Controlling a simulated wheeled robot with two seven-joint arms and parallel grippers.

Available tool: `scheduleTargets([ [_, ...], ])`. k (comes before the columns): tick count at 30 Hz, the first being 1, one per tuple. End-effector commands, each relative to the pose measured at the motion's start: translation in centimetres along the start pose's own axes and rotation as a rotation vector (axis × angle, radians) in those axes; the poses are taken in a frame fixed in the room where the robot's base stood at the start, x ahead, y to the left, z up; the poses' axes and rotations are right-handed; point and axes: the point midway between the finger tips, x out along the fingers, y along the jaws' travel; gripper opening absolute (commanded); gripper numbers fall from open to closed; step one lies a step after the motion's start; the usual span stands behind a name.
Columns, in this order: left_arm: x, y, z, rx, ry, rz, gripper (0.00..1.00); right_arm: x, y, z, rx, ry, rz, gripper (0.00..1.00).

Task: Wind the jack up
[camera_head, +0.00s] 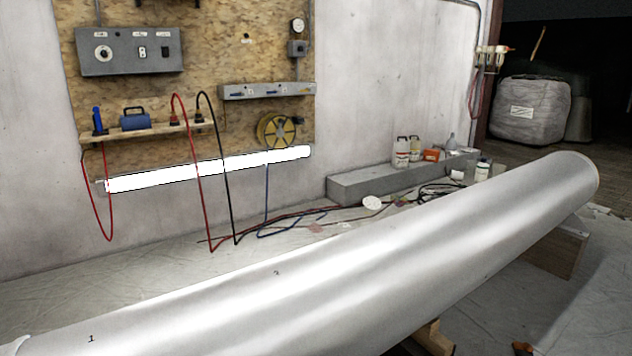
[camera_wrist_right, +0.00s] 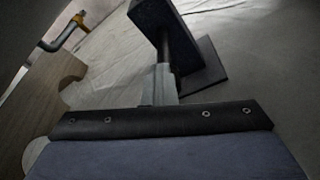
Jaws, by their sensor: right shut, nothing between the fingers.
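What looks like the jack stands on the floor in the right wrist view: a dark post (camera_wrist_right: 174,52) with a dark blue-grey block (camera_wrist_right: 165,13) at its upper end and a flat plate (camera_wrist_right: 207,72) at its foot. A bent grey bar with a yellow part (camera_wrist_right: 64,36), perhaps a crank handle, shows at the upper left, apart from my fingers. My right gripper (camera_wrist_right: 163,74) is shut and empty, its fingertips pointing at the post. I cannot tell whether they touch it. The jack does not show in the head view. My left gripper is in neither view.
A long grey cylinder (camera_head: 330,285) lies across the head view on wooden supports (camera_head: 556,252). A wooden panel (camera_wrist_right: 40,105) stands at the left of the wrist view. Hoses (camera_head: 290,218) lie on the sheeted floor near the wall. A grey ledge (camera_head: 365,185) holds several bottles.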

Motion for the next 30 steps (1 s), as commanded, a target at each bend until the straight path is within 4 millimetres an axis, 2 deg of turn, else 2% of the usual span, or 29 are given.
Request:
scheduleTargets([
  [19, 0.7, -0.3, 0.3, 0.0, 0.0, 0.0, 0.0, -0.1, -1.1, -0.4, 0.002, 0.01, -0.003, 0.0],
  [30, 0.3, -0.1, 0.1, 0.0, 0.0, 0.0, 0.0, -0.6, -1.2, 0.4, 0.001, 0.007, -0.003, 0.0],
])
